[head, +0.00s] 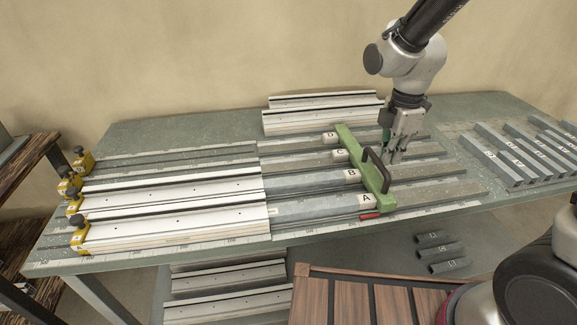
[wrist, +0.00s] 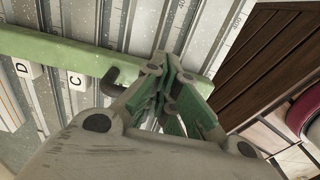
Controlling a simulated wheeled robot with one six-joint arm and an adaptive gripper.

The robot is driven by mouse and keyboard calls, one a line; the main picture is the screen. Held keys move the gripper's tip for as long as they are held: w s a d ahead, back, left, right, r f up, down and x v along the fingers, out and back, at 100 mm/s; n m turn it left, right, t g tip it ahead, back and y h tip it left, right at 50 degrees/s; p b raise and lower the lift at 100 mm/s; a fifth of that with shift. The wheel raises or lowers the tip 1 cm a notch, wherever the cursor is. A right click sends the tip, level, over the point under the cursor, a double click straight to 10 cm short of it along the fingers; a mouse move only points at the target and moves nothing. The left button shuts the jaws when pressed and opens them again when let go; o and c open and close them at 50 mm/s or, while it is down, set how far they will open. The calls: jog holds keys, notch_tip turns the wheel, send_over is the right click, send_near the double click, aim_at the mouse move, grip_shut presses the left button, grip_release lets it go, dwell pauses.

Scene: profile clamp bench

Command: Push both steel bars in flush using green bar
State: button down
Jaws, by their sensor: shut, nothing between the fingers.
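The green bar (head: 358,165) lies across the bench lanes, with a black handle (head: 376,165) on it. White labels A (head: 366,200), B (head: 351,176), C (head: 340,155) and D (head: 330,137) stand along its left side. Grey steel bars (head: 310,207) and (head: 312,182) lie in lanes A and B, between the white profiles and the green bar. My gripper (head: 392,160) is shut and empty, just right of the handle. In the wrist view the fingers (wrist: 166,95) show beside the handle (wrist: 115,80) and the green bar (wrist: 70,52); contact cannot be told.
White profiles (head: 170,222) lie in the left lanes, with yellow clamps (head: 78,235) at their far left ends. Loose grey bars (head: 510,160) lie at the bench's right. More profiles (head: 325,118) stand at the back. A brown slatted surface (head: 360,298) is in front.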

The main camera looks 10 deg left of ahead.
jog(key=s+a, duration=0.3)
jog(key=a, duration=0.6)
jog(key=s+a, duration=0.3)
jog(key=a, duration=0.7)
dwell(0.9)
jog(key=shift+s+a, duration=0.2)
jog(key=shift+a, duration=0.25)
dwell(0.5)
notch_tip(320, 180, up, 7)
jog(key=d, duration=0.1)
jog(key=shift+w+d, duration=0.2)
dwell(0.8)
